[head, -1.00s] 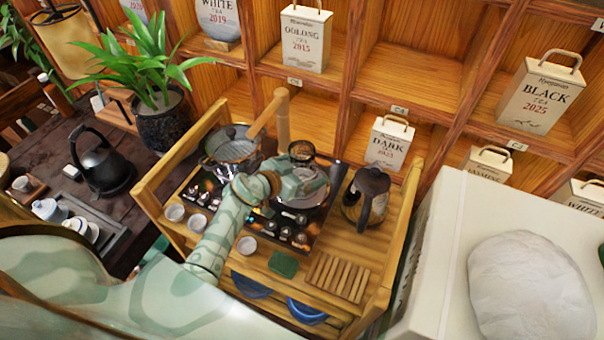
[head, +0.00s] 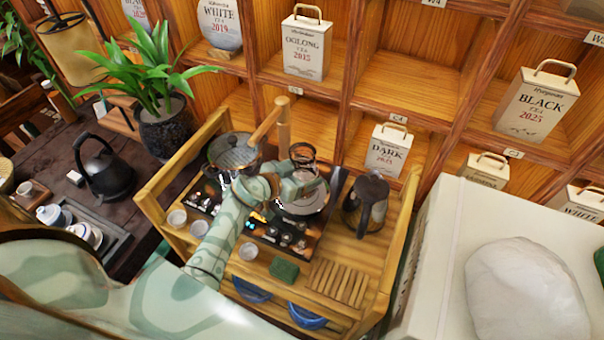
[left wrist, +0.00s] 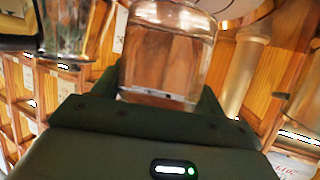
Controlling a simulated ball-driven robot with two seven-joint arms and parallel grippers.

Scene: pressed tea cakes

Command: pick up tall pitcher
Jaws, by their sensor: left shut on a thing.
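The tall pitcher, a clear glass vessel (left wrist: 167,55), stands between the fingers of my left gripper (left wrist: 165,92) in the left wrist view. The gripper is shut on it. In the head view my left gripper (head: 303,180) is over the back middle of the wooden cart. The pitcher's round rim (head: 302,152) shows just above it, and its lower part is hidden by the gripper. I cannot tell whether its base is clear of the cart. My right gripper is in neither view.
A pan-like glass bowl (head: 234,150) stands left of the gripper and a dark-lidded glass pot (head: 368,200) right of it. Small cups (head: 177,218), a green block (head: 284,271) and a slatted wooden rack (head: 340,283) lie in front. A tea shelf (head: 400,85) rises behind.

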